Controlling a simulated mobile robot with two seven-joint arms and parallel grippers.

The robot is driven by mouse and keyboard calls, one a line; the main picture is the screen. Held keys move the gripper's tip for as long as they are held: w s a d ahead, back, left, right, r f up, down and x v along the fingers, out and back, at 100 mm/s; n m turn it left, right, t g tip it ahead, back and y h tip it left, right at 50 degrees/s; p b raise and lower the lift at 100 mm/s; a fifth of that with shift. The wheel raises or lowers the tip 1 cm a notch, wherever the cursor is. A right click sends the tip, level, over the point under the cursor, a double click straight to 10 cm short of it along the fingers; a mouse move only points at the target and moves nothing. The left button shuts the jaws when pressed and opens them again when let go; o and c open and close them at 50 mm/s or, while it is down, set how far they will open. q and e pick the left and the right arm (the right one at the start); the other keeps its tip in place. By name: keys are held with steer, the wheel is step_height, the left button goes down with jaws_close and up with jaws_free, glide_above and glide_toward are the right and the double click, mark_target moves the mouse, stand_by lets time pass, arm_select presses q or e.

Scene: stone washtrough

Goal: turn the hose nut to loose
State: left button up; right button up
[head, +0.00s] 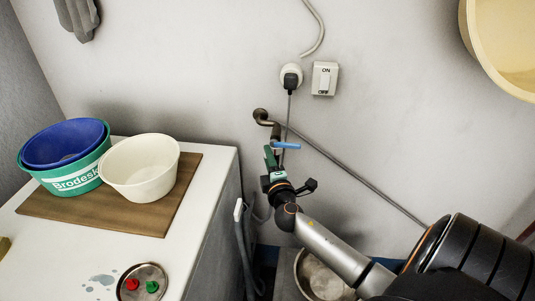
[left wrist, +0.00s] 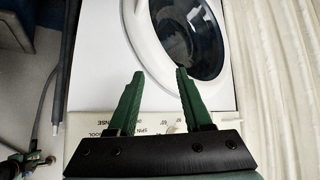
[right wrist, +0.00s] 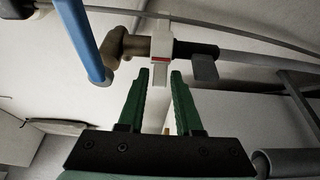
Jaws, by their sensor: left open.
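The hose nut looks like a white collar (right wrist: 161,38) with a red mark and a short tab pointing down, between the brass tap and a dark hose end. In the right wrist view my right gripper (right wrist: 161,74) is open, one green finger on each side of the tab, with a small gap visible at each side. In the head view my right gripper (head: 270,158) is at the tap (head: 275,131), just below its blue lever (head: 287,145), and hides the nut. My left gripper (left wrist: 160,73) is open and empty before a washing machine (left wrist: 150,75); it is outside the head view.
The blue lever (right wrist: 88,42) is close left of my right fingers. A grey pipe (head: 350,171) runs down the wall. A socket with a plug (head: 291,76) and a switch (head: 325,78) are above. Bowls (head: 140,166) stand on the white top at left.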

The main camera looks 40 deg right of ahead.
steer(key=shift+w+d, duration=0.35)
steer(key=shift+w, duration=0.25)
steer(key=shift+c, duration=0.3)
jaws_close()
